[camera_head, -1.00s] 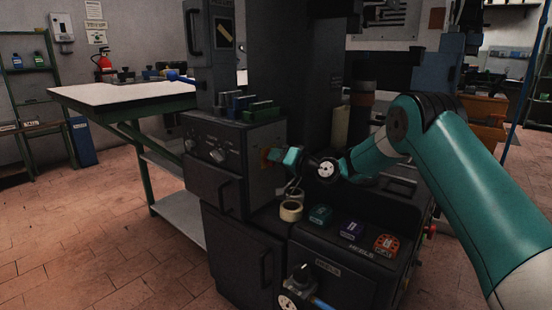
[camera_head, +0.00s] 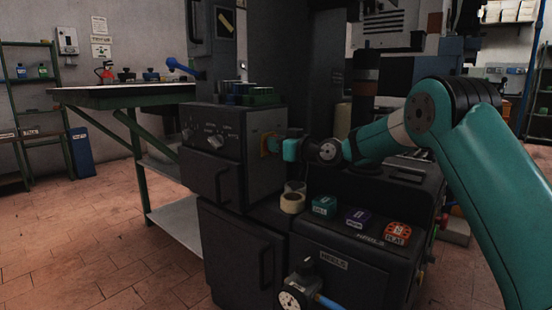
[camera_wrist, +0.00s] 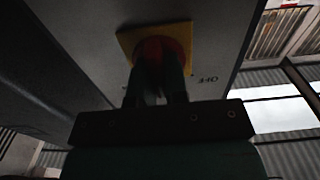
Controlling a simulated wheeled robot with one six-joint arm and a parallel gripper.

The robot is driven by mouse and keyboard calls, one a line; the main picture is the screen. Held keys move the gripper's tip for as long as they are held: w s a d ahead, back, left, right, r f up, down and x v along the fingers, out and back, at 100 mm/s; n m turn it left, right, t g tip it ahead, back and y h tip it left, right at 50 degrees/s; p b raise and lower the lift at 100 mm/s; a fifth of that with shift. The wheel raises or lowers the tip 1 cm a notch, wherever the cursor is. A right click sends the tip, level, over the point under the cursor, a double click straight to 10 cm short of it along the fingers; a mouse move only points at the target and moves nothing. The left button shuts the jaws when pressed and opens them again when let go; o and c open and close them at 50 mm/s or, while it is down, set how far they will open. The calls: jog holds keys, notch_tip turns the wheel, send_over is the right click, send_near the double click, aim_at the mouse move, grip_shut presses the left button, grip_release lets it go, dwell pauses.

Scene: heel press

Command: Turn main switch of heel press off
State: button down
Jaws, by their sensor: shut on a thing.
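The heel press (camera_head: 262,140) is a dark grey machine with a control box at its upper left. The main switch has a yellow square plate (camera_wrist: 178,38) and a red knob (camera_wrist: 152,48) on the side of that box. In the head view the yellow plate (camera_head: 267,143) shows as a small patch just left of my gripper (camera_head: 280,147). In the wrist view my gripper (camera_wrist: 157,82) is at the knob, its two fingers closed on either side of it. The fingers hide much of the knob, and its marked position cannot be read.
Knobs (camera_head: 215,141) sit on the box's front. A workbench (camera_head: 120,96) stands at left. The floor in front is clear.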

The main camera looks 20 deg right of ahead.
jog(key=n+b, duration=0.3)
jog(key=b, duration=0.1)
jog(key=n+b, duration=0.2)
jog(key=shift+s+a+f+n, duration=0.1)
jog(key=shift+f+n, duration=0.2)
jog(key=shift+f, duration=0.05)
jog(key=n+b, duration=0.3)
jog(key=shift+r, duration=0.15)
jog(key=shift+b, duration=0.35)
jog(key=c, duration=1.1)
grip_release()
jog(key=shift+r, duration=0.1)
jog(key=shift+c, duration=0.2)
jog(key=p+v, duration=0.2)
jog(key=v, duration=1.5)
jog(key=shift+s, duration=0.2)
